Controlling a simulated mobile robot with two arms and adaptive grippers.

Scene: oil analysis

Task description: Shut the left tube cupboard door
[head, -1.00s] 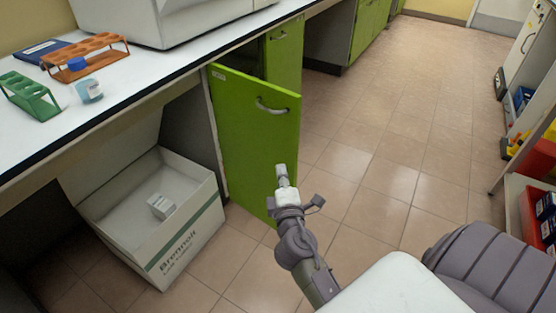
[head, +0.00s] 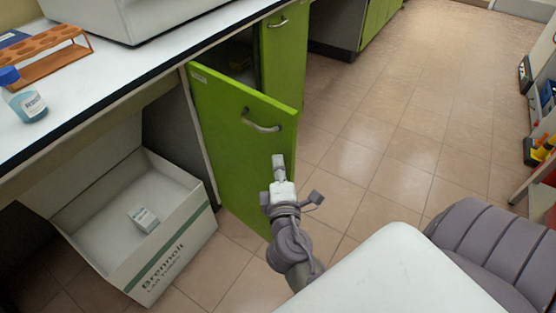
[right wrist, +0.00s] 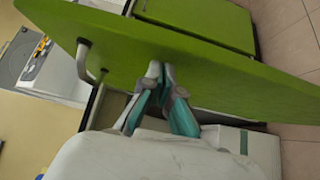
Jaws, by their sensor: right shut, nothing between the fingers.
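The left tube cupboard door (head: 222,137) is a green panel standing open, swung out from the bench on its left edge. It has a metal handle (head: 261,122) near its upper right. Behind it the dark cupboard inside (head: 236,58) shows through the gap. My right gripper (head: 279,162) is shut and empty, in front of the door's outer face, below the handle. In the right wrist view the green door (right wrist: 190,62) fills the upper part, and the shut fingertips (right wrist: 156,68) are at or very near its face; contact cannot be told. My left gripper is not in view.
A white box (head: 160,250) with a small carton (head: 143,218) stands on the floor left of the door. The closed green door (head: 285,50) is beyond. On the bench are an orange rack (head: 45,55) and a blue-capped bottle (head: 27,102). Tiled floor at right is clear.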

